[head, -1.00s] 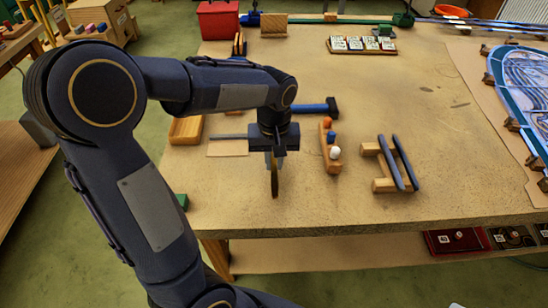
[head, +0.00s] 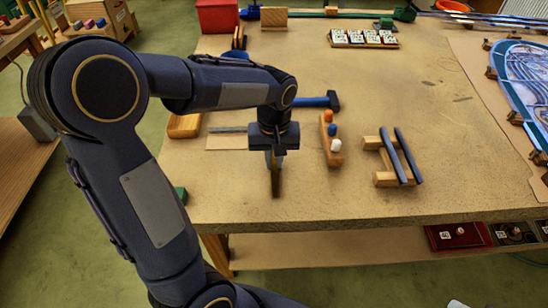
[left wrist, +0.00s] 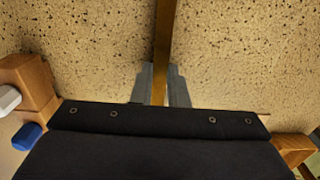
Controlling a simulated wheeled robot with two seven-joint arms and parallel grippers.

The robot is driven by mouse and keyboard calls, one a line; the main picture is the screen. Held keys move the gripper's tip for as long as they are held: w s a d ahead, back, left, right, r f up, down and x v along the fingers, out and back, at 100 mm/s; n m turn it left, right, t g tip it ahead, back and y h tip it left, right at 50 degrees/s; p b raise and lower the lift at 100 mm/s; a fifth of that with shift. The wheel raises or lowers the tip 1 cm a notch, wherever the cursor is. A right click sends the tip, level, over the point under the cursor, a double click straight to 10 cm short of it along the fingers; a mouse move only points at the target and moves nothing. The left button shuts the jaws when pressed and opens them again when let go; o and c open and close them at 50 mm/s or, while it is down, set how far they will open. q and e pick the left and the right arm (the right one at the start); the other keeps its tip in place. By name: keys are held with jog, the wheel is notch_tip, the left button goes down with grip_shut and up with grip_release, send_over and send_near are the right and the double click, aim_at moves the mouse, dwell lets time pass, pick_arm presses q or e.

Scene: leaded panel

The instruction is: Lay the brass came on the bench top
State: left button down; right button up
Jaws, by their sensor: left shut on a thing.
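The brass came (head: 275,182) is a thin brass-coloured strip hanging below my left gripper (head: 274,155) over the left front part of the bench top (head: 310,195). In the left wrist view the came (left wrist: 165,35) runs between the two grey fingers of the gripper (left wrist: 163,85), which are shut on it. The came shows against the speckled bench top there. I cannot tell whether its lower end touches the bench. My right gripper is not in view.
A wooden block with coloured knobs (head: 331,146) and a wooden rack with two dark bars (head: 385,179) stand right of the gripper. A leaded panel (head: 528,85) is at far right. The front middle is clear.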

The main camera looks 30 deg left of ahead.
pick_arm(q)
jog(key=shift+f, duration=0.15)
jog(key=c, duration=1.3)
grip_release()
jog(key=shift+c, duration=0.2)
jog(key=shift+o, duration=0.3)
jog(key=o, duration=0.7)
jog(key=shift+r+p, duration=3.05)
jog(key=shift+r, duration=0.5)
